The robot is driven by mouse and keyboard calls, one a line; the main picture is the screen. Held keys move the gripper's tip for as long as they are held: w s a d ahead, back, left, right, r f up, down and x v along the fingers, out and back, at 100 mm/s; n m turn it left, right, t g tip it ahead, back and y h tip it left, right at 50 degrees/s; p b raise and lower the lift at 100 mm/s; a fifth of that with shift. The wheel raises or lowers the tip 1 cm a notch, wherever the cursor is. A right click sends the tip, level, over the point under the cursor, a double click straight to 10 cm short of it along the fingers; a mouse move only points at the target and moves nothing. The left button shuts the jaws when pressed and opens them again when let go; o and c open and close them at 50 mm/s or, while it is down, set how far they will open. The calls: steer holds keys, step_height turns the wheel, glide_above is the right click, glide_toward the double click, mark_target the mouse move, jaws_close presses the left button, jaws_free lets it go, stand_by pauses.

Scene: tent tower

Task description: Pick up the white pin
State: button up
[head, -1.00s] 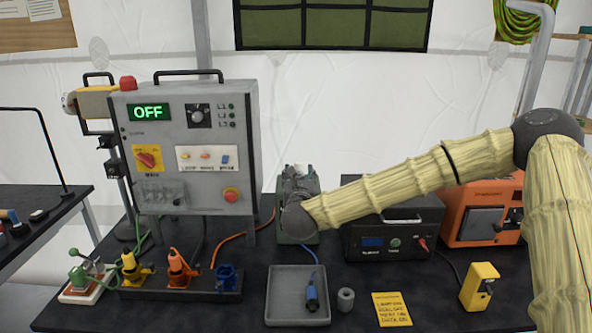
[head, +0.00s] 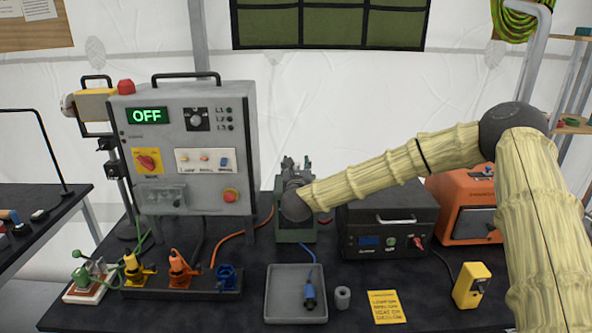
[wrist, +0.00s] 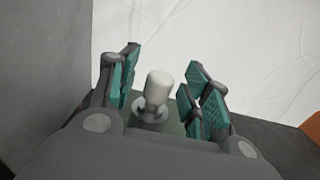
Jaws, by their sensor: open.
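The white pin (wrist: 158,86) is a short, round-topped peg standing in a grey collar on a green surface in the wrist view. My gripper (wrist: 162,85) is open, with teal-padded fingers on the left and right of the pin. The pin lies between them, with a visible gap on each side, and is not held. In the head view my gripper (head: 296,168) is over a green device (head: 298,233), mostly hidden behind my wrist. I cannot make out the pin there.
A grey panel (head: 187,174) reading OFF stands just left. A black box (head: 390,218) and an orange box (head: 463,217) stand right. In front are a grey tray (head: 283,297) holding a blue connector (head: 309,296), a grey cylinder (head: 343,298) and a yellow device (head: 471,286).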

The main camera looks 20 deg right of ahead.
jaws_close()
